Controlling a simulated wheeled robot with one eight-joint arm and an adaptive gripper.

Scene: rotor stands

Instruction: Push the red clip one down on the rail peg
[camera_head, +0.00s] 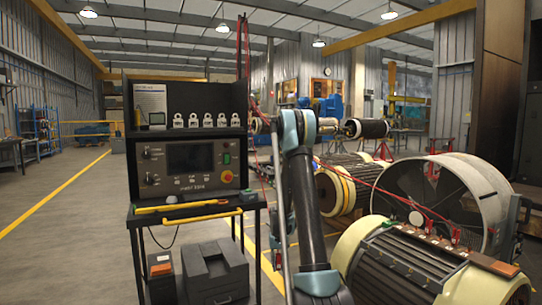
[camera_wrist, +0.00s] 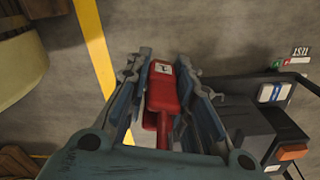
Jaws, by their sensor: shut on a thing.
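My gripper (camera_wrist: 164,62) shows in the wrist view with its two fingers on either side of a red clip (camera_wrist: 162,92). It is shut on the clip, which has a pale label near its far end. Floor lies beneath the clip in this view. Another red clip (camera_head: 456,236) stands on the brown rail (camera_head: 440,242) along the top of the front right motor. I cannot make out which peg is the rail peg.
A black test cart (camera_head: 190,165) with yellow handles stands left of my arm, with boxes (camera_head: 214,270) below. A large fan-like rotor housing (camera_head: 470,190) stands right. Red leads cross the space between. Floor (camera_head: 70,235) at left is open.

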